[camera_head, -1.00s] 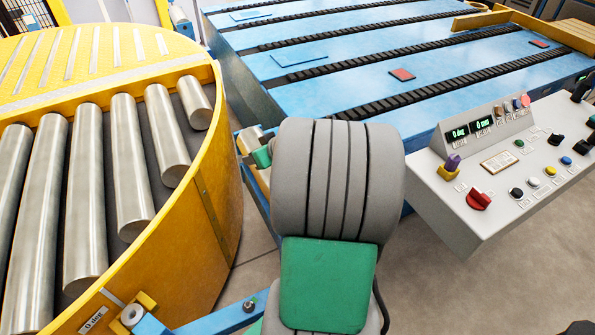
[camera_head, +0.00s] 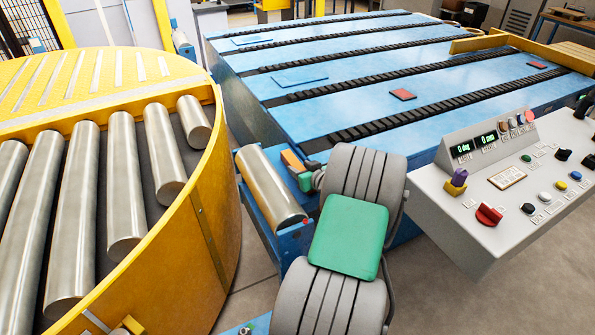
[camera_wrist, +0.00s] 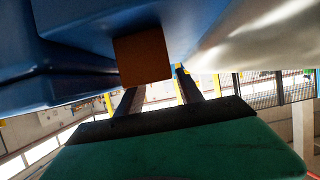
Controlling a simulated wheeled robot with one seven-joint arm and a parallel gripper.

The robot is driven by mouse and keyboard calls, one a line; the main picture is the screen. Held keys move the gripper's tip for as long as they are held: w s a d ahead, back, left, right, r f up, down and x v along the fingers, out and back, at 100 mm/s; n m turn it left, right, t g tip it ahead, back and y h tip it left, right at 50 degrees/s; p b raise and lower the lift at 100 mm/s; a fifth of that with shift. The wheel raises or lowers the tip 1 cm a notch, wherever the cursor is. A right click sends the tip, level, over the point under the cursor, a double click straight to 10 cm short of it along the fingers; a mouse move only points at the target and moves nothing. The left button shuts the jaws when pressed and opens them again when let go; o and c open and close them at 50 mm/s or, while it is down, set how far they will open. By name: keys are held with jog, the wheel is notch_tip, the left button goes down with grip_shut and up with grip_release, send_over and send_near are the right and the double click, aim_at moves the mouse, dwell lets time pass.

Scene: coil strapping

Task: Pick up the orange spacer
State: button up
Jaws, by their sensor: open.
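In the wrist view the spacer (camera_wrist: 144,58) is a dark orange-brown block under the blue metal, straight ahead of my gripper. My gripper (camera_wrist: 158,80) is open, with two dark fingers pointing at the block. The left finger's tip is close to or overlaps the block's lower edge; I cannot tell if they touch. In the head view my gripper (camera_head: 307,172) is partly hidden by my arm, close beside the spacer.
A steel roller (camera_head: 268,188) lies on a blue frame next to the spacer. The yellow turntable with rollers (camera_head: 215,240) stands at left. A blue conveyor table (camera_head: 350,75) is behind, and a grey control console (camera_head: 470,222) stands at right. Blue metal hangs close above my gripper.

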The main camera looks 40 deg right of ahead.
jog(key=shift+c, duration=0.4)
grip_shut()
jog(key=shift+r, duration=0.1)
